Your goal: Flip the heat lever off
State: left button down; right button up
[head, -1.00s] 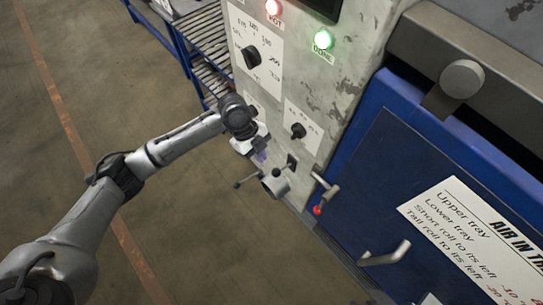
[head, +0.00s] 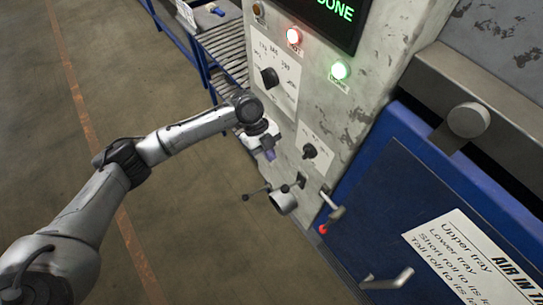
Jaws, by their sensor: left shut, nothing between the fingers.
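A grey lever (head: 332,208) with a red tip (head: 322,229) sticks out low on the machine's front, beside the blue door. Its label is not readable, so I cannot tell for sure that it is the heat lever. A round metal fitting with a thin black-tipped handle (head: 284,200) sits just left of it. My left gripper (head: 268,154) is shut and empty, pointing down in front of the panel. It is above and left of the fitting and the lever, and appears apart from both. My right gripper is out of view.
The panel carries a large temperature dial (head: 269,78), a smaller black knob (head: 309,151), a lit red lamp (head: 293,36) and a lit green lamp (head: 338,71). The blue door (head: 375,190) has a handle (head: 388,280). A roller rack (head: 222,50) stands behind. The floor at left is clear.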

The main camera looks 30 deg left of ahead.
aim_at(284, 186)
pick_arm(q)
jog(key=p+x, duration=0.2)
jog(key=x, duration=0.9)
jog(key=shift+d+f, duration=0.2)
jog(key=shift+f, duration=0.15)
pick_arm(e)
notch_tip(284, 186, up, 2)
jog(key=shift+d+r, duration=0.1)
